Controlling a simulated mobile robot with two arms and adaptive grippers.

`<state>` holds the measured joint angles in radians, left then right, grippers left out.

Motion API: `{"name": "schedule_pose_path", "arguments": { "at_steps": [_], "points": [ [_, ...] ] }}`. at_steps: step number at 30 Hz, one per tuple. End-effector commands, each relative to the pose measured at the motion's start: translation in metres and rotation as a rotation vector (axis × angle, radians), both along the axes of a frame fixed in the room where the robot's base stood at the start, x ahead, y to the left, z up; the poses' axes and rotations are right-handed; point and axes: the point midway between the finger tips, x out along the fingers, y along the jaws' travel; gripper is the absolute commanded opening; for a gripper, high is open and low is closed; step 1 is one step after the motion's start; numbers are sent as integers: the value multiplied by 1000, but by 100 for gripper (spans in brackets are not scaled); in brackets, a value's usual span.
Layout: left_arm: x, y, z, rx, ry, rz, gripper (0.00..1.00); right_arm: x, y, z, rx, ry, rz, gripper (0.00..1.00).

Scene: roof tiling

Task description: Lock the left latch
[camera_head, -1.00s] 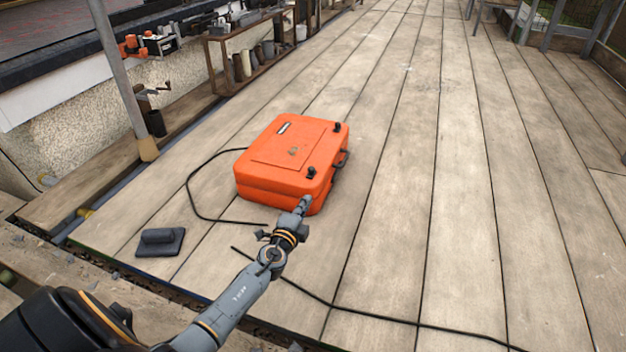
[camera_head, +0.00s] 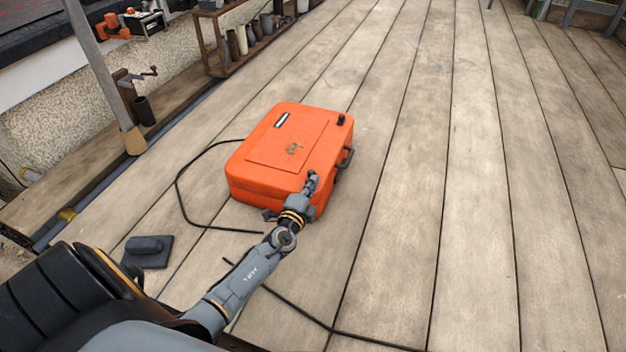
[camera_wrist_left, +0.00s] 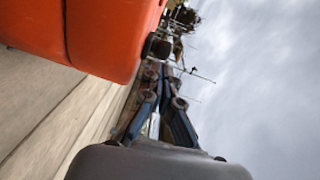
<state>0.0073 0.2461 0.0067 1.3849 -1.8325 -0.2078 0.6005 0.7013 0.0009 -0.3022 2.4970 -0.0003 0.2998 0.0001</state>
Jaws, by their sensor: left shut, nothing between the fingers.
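A closed orange case (camera_head: 270,180) lies flat on the plank floor, with a black handle (camera_head: 347,158) on its right side. One black latch (camera_head: 341,119) shows at its far right corner. The near latch is hidden or hard to tell apart behind my left gripper (camera_head: 312,176). That gripper is shut and empty at the near right corner of the case, around the height of its lid; I cannot tell whether it touches. In the left wrist view the case (camera_wrist_left: 90,30) fills the upper left, and the gripper (camera_wrist_left: 170,75) points past its edge. My right gripper is not in view.
A black cable (camera_head: 180,195) curves on the floor left of the case. A dark block on a flat base (camera_head: 148,252) lies nearer, at left. A metal pole (camera_head: 105,75) and a rack (camera_head: 212,40) stand beyond. The planks at right are clear.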

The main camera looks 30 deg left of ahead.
Motion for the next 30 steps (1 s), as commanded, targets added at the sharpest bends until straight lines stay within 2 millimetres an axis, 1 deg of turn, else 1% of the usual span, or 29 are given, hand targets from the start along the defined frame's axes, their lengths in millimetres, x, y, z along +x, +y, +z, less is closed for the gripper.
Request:
{"name": "schedule_pose_path", "arguments": {
  "at_steps": [13, 15, 18, 21, 30],
  "points": [
    [-2, 0, -1, 0, 0, 1, 0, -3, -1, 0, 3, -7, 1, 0],
    [3, 1, -2, -1, -2, 1, 0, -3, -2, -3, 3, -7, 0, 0],
    [16, 4, -3, 1, -3, 1, 0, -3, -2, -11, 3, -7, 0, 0],
    [25, 6, -2, 0, -2, 1, 0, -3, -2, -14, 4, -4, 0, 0],
    [26, 7, -1, 1, 0, 1, 0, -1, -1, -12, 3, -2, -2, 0]
  ]
}}
